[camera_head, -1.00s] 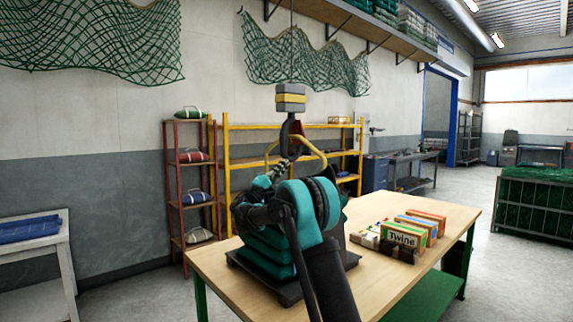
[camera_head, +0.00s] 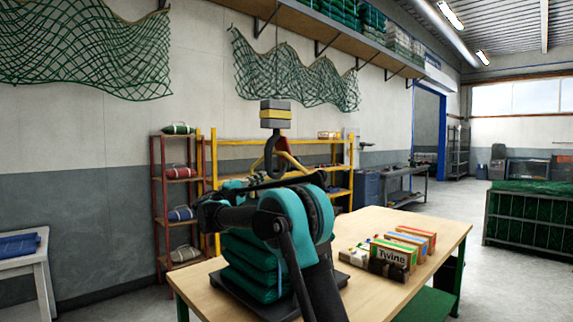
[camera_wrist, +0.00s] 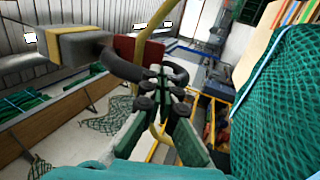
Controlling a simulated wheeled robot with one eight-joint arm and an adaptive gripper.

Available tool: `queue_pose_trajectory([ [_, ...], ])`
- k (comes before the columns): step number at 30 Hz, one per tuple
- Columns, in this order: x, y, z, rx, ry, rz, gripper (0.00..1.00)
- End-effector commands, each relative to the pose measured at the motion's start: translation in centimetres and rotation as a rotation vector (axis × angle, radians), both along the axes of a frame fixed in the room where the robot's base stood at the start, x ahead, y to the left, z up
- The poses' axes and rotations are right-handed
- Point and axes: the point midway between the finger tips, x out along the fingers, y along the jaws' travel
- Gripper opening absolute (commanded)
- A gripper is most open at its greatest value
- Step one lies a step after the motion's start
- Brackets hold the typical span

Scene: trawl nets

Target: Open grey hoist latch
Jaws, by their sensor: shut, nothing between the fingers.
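The hoist block (camera_head: 275,113), grey with a yellow band, hangs on a cable. Its dark grey hook (camera_head: 270,158) hangs below, with a red latch piece (camera_head: 284,144) on its right side. In the wrist view the block (camera_wrist: 85,44), the curved hook (camera_wrist: 112,62) and the red latch (camera_wrist: 138,50) show close up. My gripper (camera_wrist: 160,72) is shut and empty, its tips overlapping the hook's curve in the picture; contact cannot be told. A yellow loop (camera_wrist: 160,130) passes behind the fingers.
A teal stack (camera_head: 255,265) sits on a dark plate on the wooden table (camera_head: 365,295), under my arm. Twine boxes (camera_head: 393,252) stand to the right. A yellow shelf (camera_head: 230,143) and a red rack (camera_head: 157,205) stand behind. Green nets (camera_head: 300,75) hang on the wall.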

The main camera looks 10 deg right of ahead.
Motion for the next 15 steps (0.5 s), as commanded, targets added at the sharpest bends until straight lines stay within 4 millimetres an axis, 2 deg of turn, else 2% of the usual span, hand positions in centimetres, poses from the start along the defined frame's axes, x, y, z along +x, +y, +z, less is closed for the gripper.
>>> queue_pose_trajectory([
  [8, 0.8, -1.0, 0.5, -0.001, 0.0, -0.001, 0.0],
  [15, 3.1, -4.4, 2.0, -0.002, -0.001, -0.003, 0.0],
])
